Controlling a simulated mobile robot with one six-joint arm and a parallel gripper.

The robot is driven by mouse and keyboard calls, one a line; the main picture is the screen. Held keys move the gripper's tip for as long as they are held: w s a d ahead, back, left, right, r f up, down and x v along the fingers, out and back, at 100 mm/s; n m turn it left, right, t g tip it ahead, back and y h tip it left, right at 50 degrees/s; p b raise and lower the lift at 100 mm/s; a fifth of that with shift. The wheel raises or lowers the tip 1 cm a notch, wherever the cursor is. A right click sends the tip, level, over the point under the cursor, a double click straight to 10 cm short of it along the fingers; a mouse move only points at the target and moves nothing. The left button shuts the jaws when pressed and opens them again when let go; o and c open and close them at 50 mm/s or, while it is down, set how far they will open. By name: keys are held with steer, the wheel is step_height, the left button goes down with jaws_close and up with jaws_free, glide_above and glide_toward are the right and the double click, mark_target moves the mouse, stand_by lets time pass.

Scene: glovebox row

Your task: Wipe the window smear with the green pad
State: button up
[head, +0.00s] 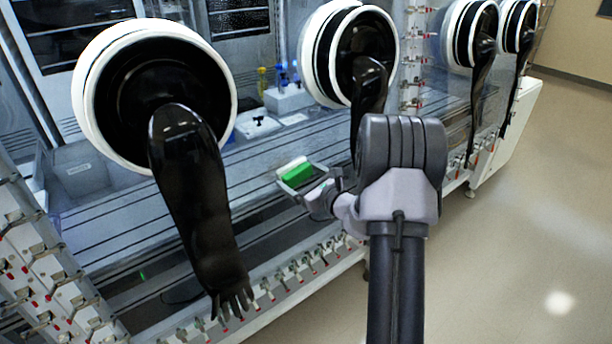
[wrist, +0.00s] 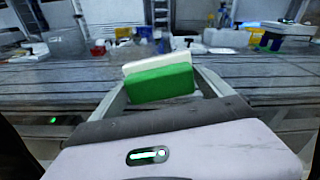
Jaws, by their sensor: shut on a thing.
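My gripper (head: 295,173) is in front of the glovebox window (head: 262,152), between two glove ports in the head view. It is shut on the green pad (head: 298,174), a small block with a green layer and a white layer. In the wrist view the pad (wrist: 160,83) sits between the two fingers of my gripper (wrist: 162,90), its green side towards the camera and its white edge behind. The window pane lies beyond the pad; I cannot tell the gap or whether they touch. I cannot make out a smear on the window in either view.
A black glove hangs from the left port (head: 195,200), and another from the port (head: 368,85) close beside my arm. More gloved ports run to the right. Bottles and a white box (head: 288,98) stand behind the window. The floor (head: 500,240) at right is clear.

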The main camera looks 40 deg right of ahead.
mark_target(304, 160)
steer(key=shift+s+a+b, duration=0.2)
steer(key=shift+a+b, duration=0.75)
steer(key=shift+a, duration=4.6)
step_height(304, 160, up, 3)
steer(key=p, duration=0.2)
steer(key=shift+w+r+p, duration=0.1)
steer(key=shift+p, duration=0.25)
steer(key=shift+d, duration=0.55)
steer(key=shift+w+d, duration=0.2)
steer(key=shift+d, duration=3.2)
steer(key=shift+w+d, duration=0.15)
steer(key=shift+d, duration=3.25)
steer(key=shift+s+a+b, duration=0.15)
steer(key=shift+a+b, duration=0.6)
steer(key=shift+a, duration=2.95)
steer(key=shift+s+a+b, duration=0.15)
steer(key=shift+a+b, duration=0.6)
steer(key=shift+a, duration=2.9)
steer(key=shift+d, duration=0.1)
steer(key=shift+s, duration=0.45)
steer(key=shift+s+d+r+b, duration=0.15)
steer(key=shift+s+b, duration=0.25)
steer(key=shift+s, duration=2.15)
